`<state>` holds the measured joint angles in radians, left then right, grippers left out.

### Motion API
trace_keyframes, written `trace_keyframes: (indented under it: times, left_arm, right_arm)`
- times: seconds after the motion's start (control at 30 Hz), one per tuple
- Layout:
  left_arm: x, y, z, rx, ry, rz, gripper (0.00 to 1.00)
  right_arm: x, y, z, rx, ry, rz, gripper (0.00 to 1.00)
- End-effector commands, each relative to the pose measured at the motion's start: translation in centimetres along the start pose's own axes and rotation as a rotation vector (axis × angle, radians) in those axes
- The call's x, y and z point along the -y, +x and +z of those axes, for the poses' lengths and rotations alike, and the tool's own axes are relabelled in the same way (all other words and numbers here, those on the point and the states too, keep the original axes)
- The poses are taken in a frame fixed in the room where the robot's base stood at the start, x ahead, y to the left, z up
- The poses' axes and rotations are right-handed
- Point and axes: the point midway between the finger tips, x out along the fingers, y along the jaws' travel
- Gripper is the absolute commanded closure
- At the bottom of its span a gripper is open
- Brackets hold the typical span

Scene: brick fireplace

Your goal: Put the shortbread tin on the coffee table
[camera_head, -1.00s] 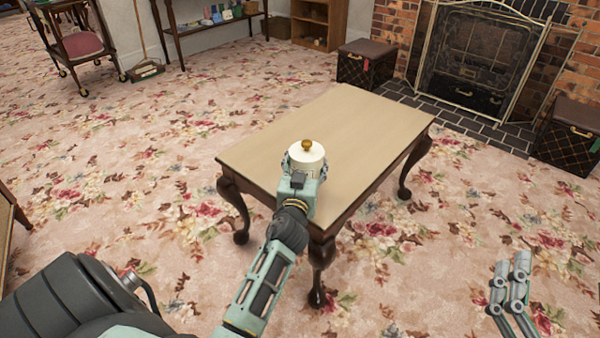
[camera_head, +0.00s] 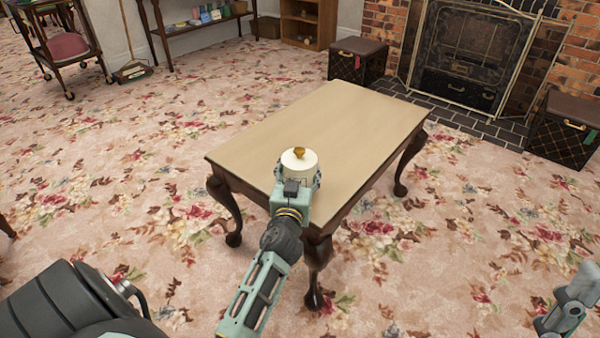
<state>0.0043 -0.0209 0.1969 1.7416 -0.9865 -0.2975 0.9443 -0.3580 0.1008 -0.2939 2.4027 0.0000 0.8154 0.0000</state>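The shortbread tin (camera_head: 299,161) is a round white tin with a gold knob on top. It shows over the near end of the coffee table (camera_head: 345,120), a light-topped table with dark curved legs. My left gripper (camera_head: 298,174) has its fingers around the tin on both sides and appears shut on it. The gripper hides the tin's lower part, so I cannot tell whether it touches the tabletop. My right gripper (camera_head: 568,304) is at the lower right edge, partly cut off and away from the table; its opening is unclear.
The rest of the tabletop is bare. Two dark boxes (camera_head: 357,60) (camera_head: 562,130) flank the brick fireplace with its screen (camera_head: 470,50). A side table with small items (camera_head: 205,20) and a trolley (camera_head: 65,45) stand at the back left. Flowered carpet around the table is clear.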

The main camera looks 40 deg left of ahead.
Motion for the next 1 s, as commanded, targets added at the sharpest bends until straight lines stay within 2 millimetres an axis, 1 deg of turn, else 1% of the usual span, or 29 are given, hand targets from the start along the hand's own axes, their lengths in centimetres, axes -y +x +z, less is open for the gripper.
trace_keyframes:
  times: [0.27,0.4,0.43,0.6,0.63,0.9,1.0]
  left_arm:
    - [-0.02,-0.02,-0.05,-0.001,0.000,0.000,0.68]
    - [-0.01,-0.02,0.28,-0.001,0.000,0.000,0.68]
    - [-0.01,-0.02,0.24,0.000,0.000,0.000,0.38]
    - [0.00,-0.02,0.21,0.000,0.000,0.000,0.23]
    - [0.00,-0.02,0.21,0.000,0.001,0.000,0.21]
    - [0.00,-0.01,0.20,0.000,0.000,0.000,0.21]
    - [0.00,-0.01,-0.20,0.000,0.001,0.000,0.21]
  right_arm:
    - [0.02,0.01,-0.23,-0.011,0.001,0.000,0.12]
    - [0.03,-0.31,-0.39,-0.022,0.001,0.000,0.12]
    - [0.03,-0.23,-0.45,-0.024,0.001,0.000,0.12]
    - [0.04,-0.19,-0.43,-0.022,0.001,0.000,0.12]
    - [0.04,-0.19,-0.43,-0.022,0.001,0.000,0.12]
    - [0.03,-0.18,-0.42,-0.021,0.001,0.000,0.12]
    - [0.04,0.20,-0.43,-0.017,0.001,0.000,0.12]
